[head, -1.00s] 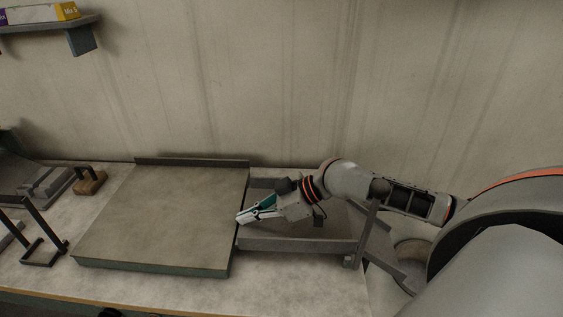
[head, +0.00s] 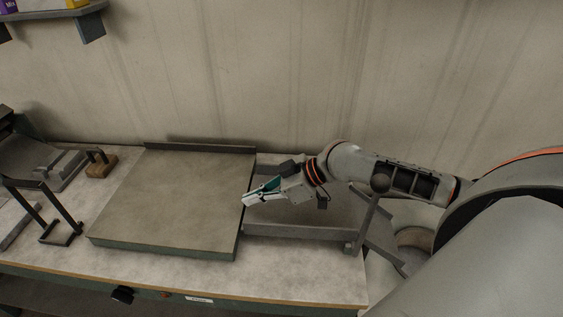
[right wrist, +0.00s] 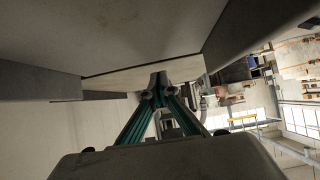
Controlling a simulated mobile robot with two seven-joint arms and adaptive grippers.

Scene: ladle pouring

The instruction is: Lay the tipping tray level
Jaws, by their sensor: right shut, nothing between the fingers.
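The tipping tray (head: 295,231) is a grey, shallow tray with raised walls at the right part of the bench, beside a large flat slab. An upright bracket stands at its right end. I cannot tell for sure whether it lies level or tilted. My right gripper (head: 248,201) reaches over the tray from the right, its teal fingers pointing left near the slab's right edge. In the right wrist view its fingertips (right wrist: 158,84) are together and empty, close to grey panels whose identity is unclear. My arm hides part of the tray. My left gripper is not in view.
The wide slab (head: 175,195) takes up the middle of the bench. A dark metal stand (head: 62,232) and a wooden block with a handle (head: 101,167) are on the left. A shelf (head: 50,20) hangs at upper left. A round container (head: 415,238) is behind my right arm.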

